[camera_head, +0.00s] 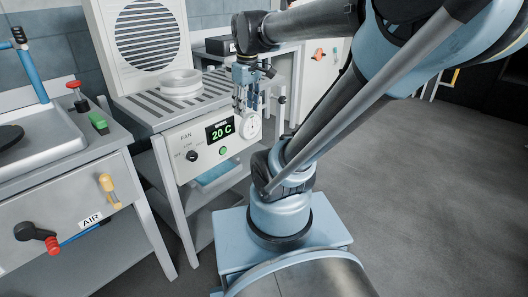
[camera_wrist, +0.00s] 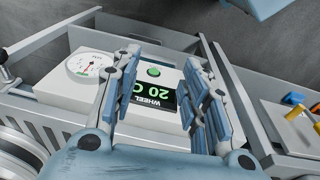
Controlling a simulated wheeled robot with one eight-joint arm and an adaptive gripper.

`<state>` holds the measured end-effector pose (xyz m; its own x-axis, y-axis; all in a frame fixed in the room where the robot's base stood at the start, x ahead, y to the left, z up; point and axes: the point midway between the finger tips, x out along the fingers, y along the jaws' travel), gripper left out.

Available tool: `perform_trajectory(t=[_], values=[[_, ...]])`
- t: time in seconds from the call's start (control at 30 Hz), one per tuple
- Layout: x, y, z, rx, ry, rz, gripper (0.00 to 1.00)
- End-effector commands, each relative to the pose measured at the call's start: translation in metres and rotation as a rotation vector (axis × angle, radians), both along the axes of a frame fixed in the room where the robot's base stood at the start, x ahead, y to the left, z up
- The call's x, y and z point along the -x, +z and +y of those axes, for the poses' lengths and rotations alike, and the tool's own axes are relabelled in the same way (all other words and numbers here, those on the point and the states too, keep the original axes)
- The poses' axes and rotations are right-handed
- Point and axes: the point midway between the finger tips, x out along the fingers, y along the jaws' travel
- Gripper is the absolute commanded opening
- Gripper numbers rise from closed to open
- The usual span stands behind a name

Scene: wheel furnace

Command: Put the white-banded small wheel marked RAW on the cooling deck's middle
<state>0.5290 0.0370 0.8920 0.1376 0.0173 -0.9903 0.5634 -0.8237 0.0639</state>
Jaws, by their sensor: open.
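A pale white wheel (camera_head: 180,84) lies flat on the slatted cooling deck (camera_head: 150,107), near its middle, in front of the round fan grille. No RAW mark can be read on it. A pale curved rim, likely the same wheel (camera_wrist: 16,160), shows at the lower left of the wrist view. My gripper (camera_head: 246,108) hangs fingers down beside the deck's front right, apart from the wheel. In the wrist view my gripper (camera_wrist: 163,78) is open and empty, its fingers on either side of the deck's display.
The front panel has a display (camera_head: 220,130) reading 20 C, a FAN knob (camera_head: 192,155), a green button and a dial gauge (camera_head: 252,126). The fan housing (camera_head: 145,38) stands behind the deck. A bench (camera_head: 70,190) with an AIR label stands left. Open floor lies right.

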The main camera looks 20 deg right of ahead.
Motion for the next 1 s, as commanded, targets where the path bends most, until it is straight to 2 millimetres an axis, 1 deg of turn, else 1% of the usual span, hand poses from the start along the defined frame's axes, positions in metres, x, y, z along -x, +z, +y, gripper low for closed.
perform_trajectory(t=[0.03, 0.2, 0.3, 0.43, 0.5, 0.6, 1.0], values=[[0.014, -0.015, -0.007, -0.008, -0.067, -0.006, 0.41], [0.055, -0.066, -0.026, -0.037, -0.299, -0.026, 0.41], [0.073, -0.092, -0.033, -0.054, -0.415, -0.037, 0.41], [0.089, -0.116, -0.038, -0.069, -0.520, -0.046, 0.41], [0.094, -0.124, -0.037, -0.074, -0.552, -0.049, 0.41], [0.097, -0.129, -0.037, -0.078, -0.576, -0.051, 0.41], [0.097, -0.129, -0.037, -0.078, -0.577, -0.051, 0.41]])
